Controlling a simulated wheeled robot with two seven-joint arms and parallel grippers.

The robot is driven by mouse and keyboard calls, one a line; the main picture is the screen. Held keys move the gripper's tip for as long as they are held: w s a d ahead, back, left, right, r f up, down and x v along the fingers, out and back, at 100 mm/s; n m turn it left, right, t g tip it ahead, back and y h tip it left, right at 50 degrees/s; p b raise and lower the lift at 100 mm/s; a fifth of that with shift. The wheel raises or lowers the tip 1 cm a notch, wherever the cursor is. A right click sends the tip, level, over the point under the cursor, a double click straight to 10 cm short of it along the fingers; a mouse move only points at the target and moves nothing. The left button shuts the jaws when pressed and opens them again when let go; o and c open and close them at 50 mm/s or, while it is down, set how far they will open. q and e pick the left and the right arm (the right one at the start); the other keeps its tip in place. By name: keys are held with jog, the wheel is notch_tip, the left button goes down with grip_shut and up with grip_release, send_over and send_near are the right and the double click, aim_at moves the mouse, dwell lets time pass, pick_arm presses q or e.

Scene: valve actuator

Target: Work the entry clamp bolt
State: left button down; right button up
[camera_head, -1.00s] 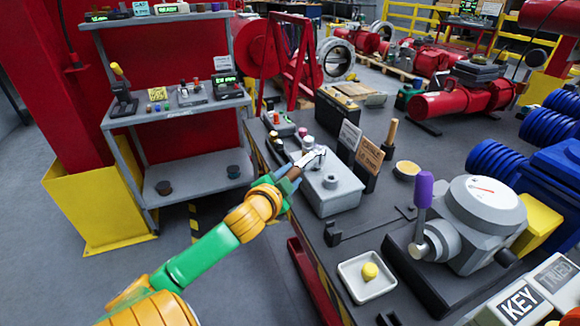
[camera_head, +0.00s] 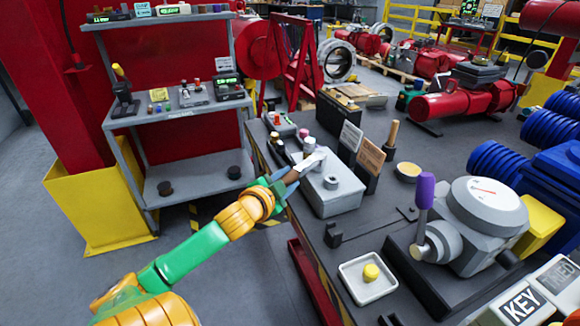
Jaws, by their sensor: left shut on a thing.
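My left gripper (camera_head: 290,178) is at the near left end of a grey box (camera_head: 345,198) on the dark bench. Its jaws are shut on a small pale metal piece (camera_head: 309,161) that reaches over the box's top edge. I cannot tell whether this piece is the entry clamp bolt or a tool on it; the fingers and their closeness to the box hide the contact. A round grey boss (camera_head: 331,183) stands on top of the box.
A valve actuator with a round dial (camera_head: 483,200) and a purple-topped lever (camera_head: 425,190) stands at the right. A white tray (camera_head: 350,274) holds a yellow knob (camera_head: 371,272). Upright signs and a wooden handle (camera_head: 391,134) stand behind the box. A grey shelf (camera_head: 180,113) is at the left.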

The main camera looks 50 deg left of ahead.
pick_arm(q)
jog(key=shift+a+r+m+h+p, duration=0.1)
jog(key=shift+a+m+h+p, duration=0.5)
jog(key=shift+a+h, duration=0.15)
jog(key=shift+w+a+m+t+h+p, duration=0.1)
jog(key=shift+a+m+t+h+p, duration=0.3)
jog(key=shift+a+m+h+p, duration=0.8)
jog(key=shift+a, duration=0.1)
jog(key=shift+w+a+m+h+b, duration=0.2)
jog(key=shift+a+m+h+b, duration=0.25)
jog(key=shift+a+h+b, duration=0.25)
jog(key=shift+w+a+m+h+b, duration=0.2)
jog(key=shift+a+m+h+b, duration=0.25)
jog(key=shift+h, duration=0.3)
jog(key=shift+a, duration=0.1)
